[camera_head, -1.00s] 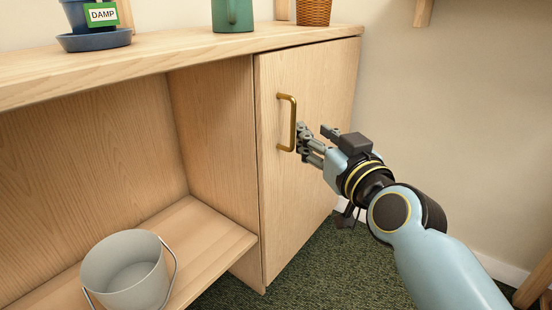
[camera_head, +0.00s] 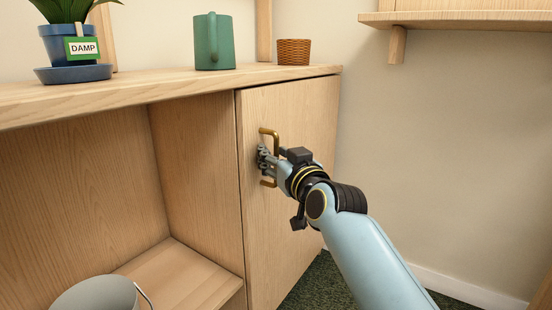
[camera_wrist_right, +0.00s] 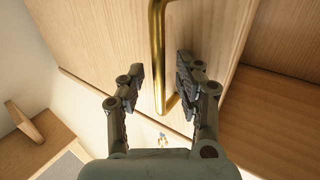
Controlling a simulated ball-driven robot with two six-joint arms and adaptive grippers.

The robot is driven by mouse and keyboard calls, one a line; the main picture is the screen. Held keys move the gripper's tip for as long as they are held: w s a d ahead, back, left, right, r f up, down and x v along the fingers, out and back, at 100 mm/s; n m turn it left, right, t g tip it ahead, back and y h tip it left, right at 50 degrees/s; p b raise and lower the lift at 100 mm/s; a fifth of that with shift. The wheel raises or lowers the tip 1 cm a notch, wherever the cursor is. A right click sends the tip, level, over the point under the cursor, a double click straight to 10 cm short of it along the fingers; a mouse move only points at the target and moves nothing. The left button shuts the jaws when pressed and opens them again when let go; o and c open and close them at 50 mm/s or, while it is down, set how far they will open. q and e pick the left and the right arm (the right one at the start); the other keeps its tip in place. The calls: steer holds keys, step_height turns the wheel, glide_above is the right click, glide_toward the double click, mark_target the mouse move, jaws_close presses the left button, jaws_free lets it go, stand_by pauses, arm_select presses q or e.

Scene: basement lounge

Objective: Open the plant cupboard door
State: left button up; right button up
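The cupboard door (camera_head: 303,115) is light wood and stands shut at the right end of the wooden cabinet. Its brass bar handle (camera_head: 274,136) is upright near the door's left edge. My right gripper (camera_head: 264,159) is at the handle and hides its middle part. In the right wrist view, the handle (camera_wrist_right: 157,45) runs between the two fingers of the open gripper (camera_wrist_right: 158,85), with a gap visible on each side. My left gripper is not in view.
On the cabinet top (camera_head: 165,84) stand a potted plant with a DAMP label (camera_head: 83,48), a green jug (camera_head: 214,42) and a wicker basket (camera_head: 294,52). A grey bucket (camera_head: 95,293) sits in the open bay. A wall shelf (camera_head: 455,19) is at upper right.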

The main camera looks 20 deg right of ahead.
jaws_close()
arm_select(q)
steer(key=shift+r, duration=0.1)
arm_select(e)
steer(key=shift+s+d, duration=0.1)
stand_by(0.4)
